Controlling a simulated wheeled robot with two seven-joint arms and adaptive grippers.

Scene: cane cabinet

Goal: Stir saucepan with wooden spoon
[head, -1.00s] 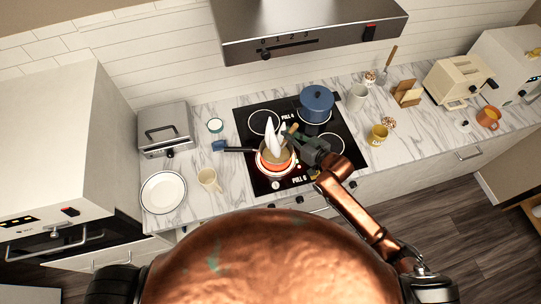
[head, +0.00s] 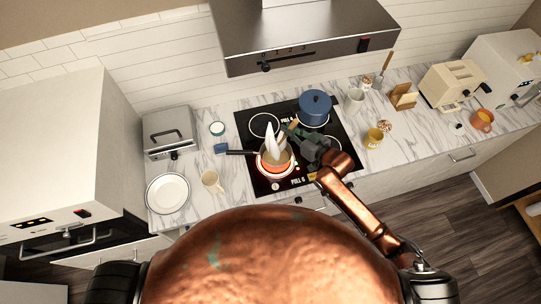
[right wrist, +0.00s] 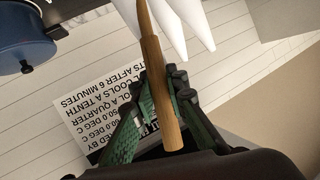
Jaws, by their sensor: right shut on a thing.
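The saucepan (head: 287,170) stands on the glowing front left ring of the black cooktop, its handle (head: 238,151) pointing left. White pointed plumes (head: 269,138), perhaps steam, rise from it. My right gripper (head: 309,144) is beside the pan's upper right. It is shut on the wooden spoon (head: 292,126), whose shaft also shows between the fingers in the right wrist view (right wrist: 163,85). The spoon's lower end is hidden in the head view, so I cannot tell how deep it sits. My left gripper is not in view.
A blue lidded pot (head: 315,107) stands on the back right ring of the cooktop (head: 250,183). The range hood (head: 305,40) hangs above.

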